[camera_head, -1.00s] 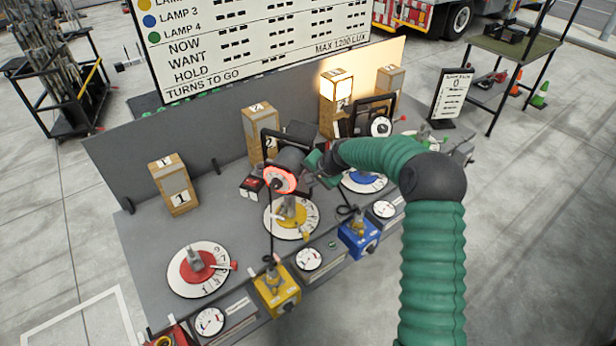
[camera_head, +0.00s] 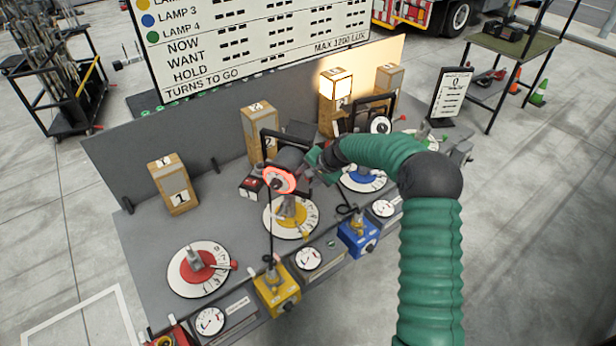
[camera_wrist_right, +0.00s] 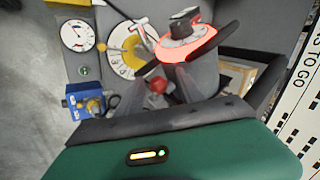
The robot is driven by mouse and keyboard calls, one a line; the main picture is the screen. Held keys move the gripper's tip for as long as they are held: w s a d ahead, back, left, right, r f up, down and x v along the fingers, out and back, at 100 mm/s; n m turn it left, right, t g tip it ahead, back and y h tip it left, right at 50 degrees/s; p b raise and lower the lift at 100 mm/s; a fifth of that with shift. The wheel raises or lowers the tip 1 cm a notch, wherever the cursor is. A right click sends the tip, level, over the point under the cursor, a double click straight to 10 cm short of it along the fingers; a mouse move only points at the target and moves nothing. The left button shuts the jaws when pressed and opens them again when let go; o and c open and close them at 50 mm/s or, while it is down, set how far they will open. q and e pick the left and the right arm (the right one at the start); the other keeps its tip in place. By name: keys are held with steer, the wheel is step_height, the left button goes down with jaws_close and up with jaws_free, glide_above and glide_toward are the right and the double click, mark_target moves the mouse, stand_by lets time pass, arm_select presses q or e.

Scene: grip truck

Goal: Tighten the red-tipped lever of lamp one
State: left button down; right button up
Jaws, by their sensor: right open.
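The red dial (camera_head: 198,268) at the left of the bench has a short grey post (camera_head: 195,259) and a red-tipped lever (camera_head: 234,265) on its right edge. My right gripper (camera_head: 318,166) is far from it, beside the lamp with a glowing red ring (camera_head: 281,180) over the yellow dial (camera_head: 291,219); the lamp and arm partly hide it. In the right wrist view, my open gripper (camera_wrist_right: 162,90) has a red knob (camera_wrist_right: 157,85) before it, near the red-ringed lamp (camera_wrist_right: 188,43). I cannot tell whether they touch. My left gripper is not in view.
Numbered wooden boxes, one of them box 1 (camera_head: 174,185), stand along the grey back panel (camera_head: 150,150). Gauges and a yellow control box (camera_head: 278,291) with a cable line the front edge. A blue dial (camera_head: 362,180) lies further right. The bench between box 1 and the red dial is clear.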

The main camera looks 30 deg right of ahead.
steer(key=b+v, duration=0.5)
steer(key=v, duration=1.1)
steer(key=shift+s+r, duration=0.2)
steer(key=shift+s, duration=0.05)
steer(key=shift+d, duration=0.2)
